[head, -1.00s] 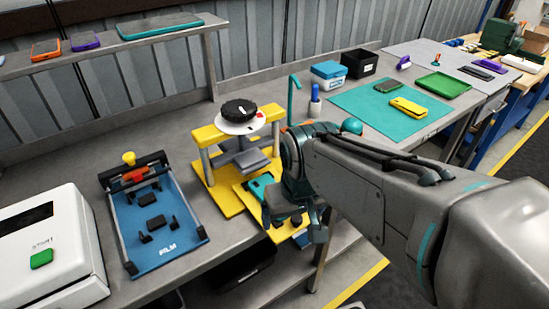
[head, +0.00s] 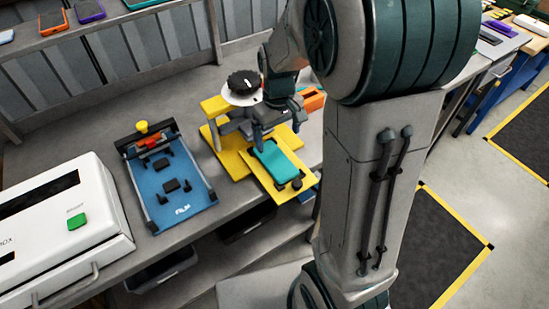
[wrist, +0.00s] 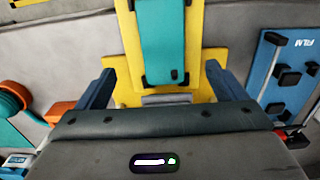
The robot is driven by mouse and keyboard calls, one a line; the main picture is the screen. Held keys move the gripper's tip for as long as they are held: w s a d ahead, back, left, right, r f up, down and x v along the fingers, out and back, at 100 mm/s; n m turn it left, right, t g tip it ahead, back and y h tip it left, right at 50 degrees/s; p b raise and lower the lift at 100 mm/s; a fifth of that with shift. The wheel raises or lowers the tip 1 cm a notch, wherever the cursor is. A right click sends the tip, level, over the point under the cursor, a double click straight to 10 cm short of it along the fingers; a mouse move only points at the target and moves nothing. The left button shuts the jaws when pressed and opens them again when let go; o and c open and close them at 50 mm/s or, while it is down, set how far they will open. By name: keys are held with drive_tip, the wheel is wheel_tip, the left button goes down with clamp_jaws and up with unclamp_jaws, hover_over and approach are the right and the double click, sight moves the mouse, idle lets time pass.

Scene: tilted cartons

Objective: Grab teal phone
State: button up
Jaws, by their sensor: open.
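The teal phone (head: 277,159) lies flat on a yellow plate (head: 259,182) that sticks out from the front of the yellow press. In the wrist view the phone (wrist: 161,42) is upright in the picture, with black corner pieces around it and a dark camera patch at its lower end. My gripper (head: 278,130) is open and empty beside the press, just behind the phone in the head view. In the wrist view its two fingers (wrist: 160,70) stand wide apart, with the phone centred between and beyond them.
The press with its black knob (head: 244,82) stands close to my gripper. A blue film jig (head: 172,185) and a white machine (head: 58,235) stand to the left. An orange item (head: 313,99) is right of the press. Several phones lie on the upper shelf (head: 35,45).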

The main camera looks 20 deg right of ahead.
sight(276, 160)
drive_tip(key=f, duration=0.5)
drive_tip(key=f+p, duration=0.1)
drive_tip(key=f, duration=0.3)
drive_tip(key=shift+a+f, duration=0.2)
drive_tip(key=shift+f, duration=0.15)
drive_tip(key=c, duration=1.3)
drive_tip(key=shift+r, duration=0.15)
